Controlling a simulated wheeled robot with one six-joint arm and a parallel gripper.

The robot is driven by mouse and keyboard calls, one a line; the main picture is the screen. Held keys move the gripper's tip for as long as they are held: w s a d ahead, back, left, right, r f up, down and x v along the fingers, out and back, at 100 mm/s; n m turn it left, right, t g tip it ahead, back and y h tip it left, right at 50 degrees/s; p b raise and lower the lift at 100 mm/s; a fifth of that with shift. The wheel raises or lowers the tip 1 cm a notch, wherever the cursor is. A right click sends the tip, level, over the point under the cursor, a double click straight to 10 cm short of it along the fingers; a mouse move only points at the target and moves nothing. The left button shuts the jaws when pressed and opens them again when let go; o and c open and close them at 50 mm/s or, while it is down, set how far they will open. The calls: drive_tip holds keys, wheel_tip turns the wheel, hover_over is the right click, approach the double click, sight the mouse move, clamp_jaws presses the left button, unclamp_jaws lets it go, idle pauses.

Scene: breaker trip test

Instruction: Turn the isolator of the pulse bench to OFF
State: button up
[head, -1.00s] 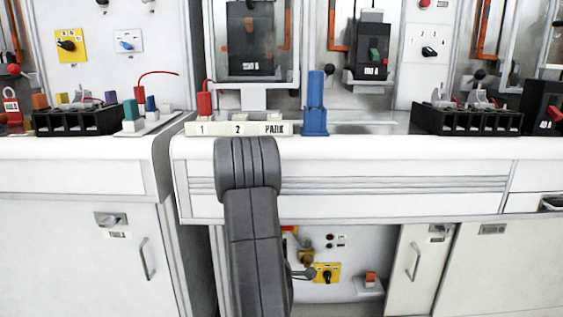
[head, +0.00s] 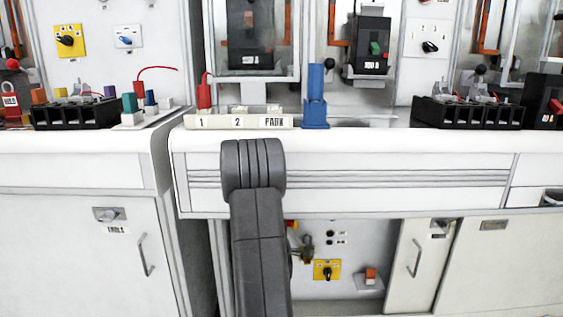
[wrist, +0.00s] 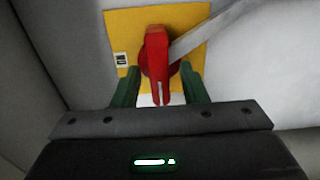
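In the wrist view a red rotary handle (wrist: 157,62) stands on a yellow plate (wrist: 125,32), which I take to be the isolator. Its grip points down in the picture, toward my gripper. My gripper (wrist: 160,90) is open, with one green finger on each side of the handle's lower end. A gap shows between the handle and each finger. In the head view my arm hides the gripper and the isolator.
A pale bar (wrist: 215,30) runs from behind the handle to the upper right. In the head view, the recess under the white bench (head: 400,170) holds a yellow plate with a black knob (head: 327,271) and an orange switch (head: 370,275). A blue block (head: 316,100) stands on the bench.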

drive_tip(key=shift+w, duration=0.55)
drive_tip(key=m, duration=0.3)
drive_tip(key=shift+r+m, duration=0.1)
drive_tip(key=shift+m, duration=0.2)
drive_tip(key=shift+d+r+m, duration=0.1)
drive_tip(key=shift+r+m, duration=0.05)
drive_tip(key=shift+m, duration=1.65)
drive_tip(key=shift+s, duration=0.1)
